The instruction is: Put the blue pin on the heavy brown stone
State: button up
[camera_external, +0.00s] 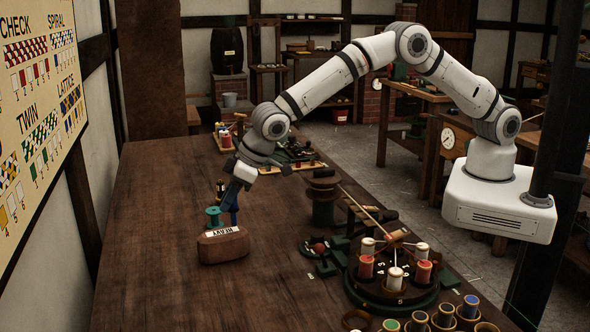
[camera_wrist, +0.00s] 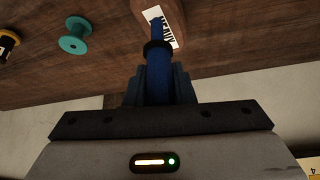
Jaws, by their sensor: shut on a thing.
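The heavy brown stone (camera_external: 222,250) is a rounded brown block on the table with a white "HEAVY" label on top. Its labelled end also shows at the top of the wrist view (camera_wrist: 174,12). My gripper (camera_wrist: 157,72) is shut on the blue pin (camera_wrist: 157,82), a blue rod with a dark collar. The pin's far end overlaps the stone's label in the wrist view; I cannot tell whether they touch. In the external view my gripper (camera_external: 231,193) points down just behind the stone, and the pin (camera_external: 233,207) is partly hidden there.
A teal spool (camera_external: 213,217) stands close behind the stone; it also shows in the wrist view (camera_wrist: 75,35). A dark spool (camera_external: 220,187) is behind it. A round holder (camera_external: 390,296) with several spools stands to the right. The table's left front is clear.

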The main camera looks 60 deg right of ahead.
jog(key=shift+f, duration=0.45)
jog(key=shift+f, duration=0.2)
jog(key=o, duration=0.9)
jog(key=shift+r, duration=0.1)
jog(key=shift+o, duration=0.2)
jog(key=shift+s+r, duration=0.1)
jog(key=shift+r, duration=0.2)
jog(key=b+v, duration=0.2)
jog(key=v, duration=0.9)
jog(key=shift+s+d+r+b, duration=0.15)
jog(key=shift+d+r+b, duration=0.05)
jog(key=shift+b, duration=0.1)
